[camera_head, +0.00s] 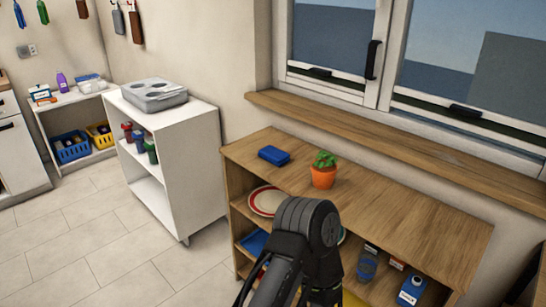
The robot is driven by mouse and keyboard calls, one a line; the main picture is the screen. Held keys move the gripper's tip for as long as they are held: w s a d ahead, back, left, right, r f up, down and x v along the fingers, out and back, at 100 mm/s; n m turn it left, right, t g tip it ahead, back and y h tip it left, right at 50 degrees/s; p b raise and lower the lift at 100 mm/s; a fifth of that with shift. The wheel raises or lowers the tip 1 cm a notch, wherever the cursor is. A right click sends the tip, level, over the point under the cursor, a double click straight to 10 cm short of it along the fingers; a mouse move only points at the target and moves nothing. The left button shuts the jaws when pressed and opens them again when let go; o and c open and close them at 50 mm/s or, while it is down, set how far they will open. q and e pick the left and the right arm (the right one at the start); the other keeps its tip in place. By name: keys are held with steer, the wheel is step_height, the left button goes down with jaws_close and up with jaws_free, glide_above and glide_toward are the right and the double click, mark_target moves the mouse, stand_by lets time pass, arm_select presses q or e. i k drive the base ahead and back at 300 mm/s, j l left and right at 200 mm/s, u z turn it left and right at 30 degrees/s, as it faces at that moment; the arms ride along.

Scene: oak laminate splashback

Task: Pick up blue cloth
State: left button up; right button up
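The blue cloth (273,156) looks like a small, thick folded rectangle. It lies flat on top of the wooden shelf unit (400,207), toward its back left, to the left of the potted plant. A dark link of one of my arms rises from the bottom middle in front of the shelf unit and hides part of its shelves. Neither of my grippers shows, so nothing is seen touching the cloth.
A plant in an orange pot (323,178) stands close right of the cloth. The unit's top right is bare. Plates (265,201), a bottle (367,263) and a blue carton (411,290) are below. A white shelf (185,150) stands left, a window sill (400,135) behind.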

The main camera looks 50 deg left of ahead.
mark_target(275, 156)
steer(key=u, duration=1.4)
steer(key=i+l+u, duration=0.25)
steer(key=i, duration=0.25)
steer(key=j, duration=0.1)
